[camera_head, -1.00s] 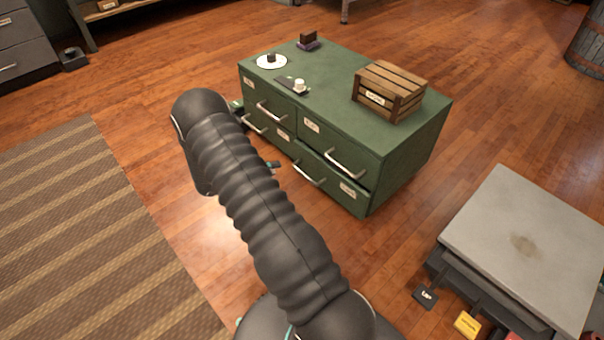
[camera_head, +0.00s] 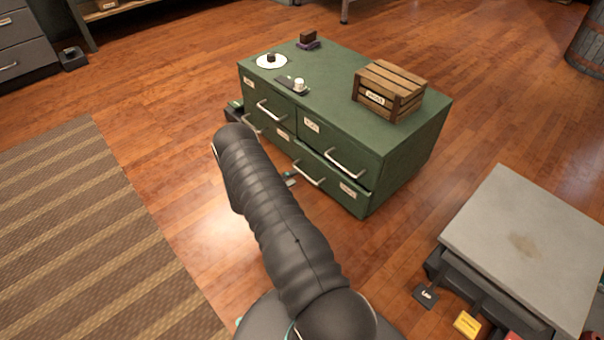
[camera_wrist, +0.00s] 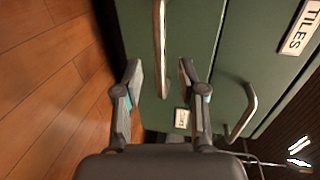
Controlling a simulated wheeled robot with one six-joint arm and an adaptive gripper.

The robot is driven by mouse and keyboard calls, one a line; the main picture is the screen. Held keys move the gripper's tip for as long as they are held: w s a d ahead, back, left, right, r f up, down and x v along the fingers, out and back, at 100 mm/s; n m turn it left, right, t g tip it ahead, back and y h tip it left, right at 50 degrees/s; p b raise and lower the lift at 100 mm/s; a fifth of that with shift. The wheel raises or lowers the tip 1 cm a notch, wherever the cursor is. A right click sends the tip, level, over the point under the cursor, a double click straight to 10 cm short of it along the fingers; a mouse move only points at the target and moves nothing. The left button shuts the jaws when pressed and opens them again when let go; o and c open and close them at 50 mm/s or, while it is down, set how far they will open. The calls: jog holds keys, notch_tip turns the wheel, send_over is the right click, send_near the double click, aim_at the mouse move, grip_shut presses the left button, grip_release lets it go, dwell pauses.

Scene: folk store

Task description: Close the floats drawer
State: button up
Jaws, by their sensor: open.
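The green drawer cabinet (camera_head: 400,160) stands on the floor with handled, labelled drawers. Its labels are too small to read in the head view, so I cannot tell which drawer is floats. The lower left drawer (camera_head: 236,113) looks pulled out, with its front mostly hidden by my arm. Part of my gripper (camera_head: 290,179) shows low by the cabinet front. In the wrist view my gripper (camera_wrist: 160,76) is open. A metal handle (camera_wrist: 160,45) appears between its fingertips; I cannot tell if they touch it. A second handle (camera_wrist: 243,112) and a label reading TILES (camera_wrist: 298,28) are to the right.
A wooden crate (camera_head: 405,92), a white plate (camera_head: 271,62) and small items stand on the cabinet top. A grey-topped platform (camera_head: 530,240) is at the right. A striped rug (camera_head: 70,230) lies at the left. Wooden floor (camera_head: 180,150) is clear between rug and cabinet.

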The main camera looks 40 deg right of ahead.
aim_at(302, 172)
jog(key=shift+x, duration=2.9)
grip_shut()
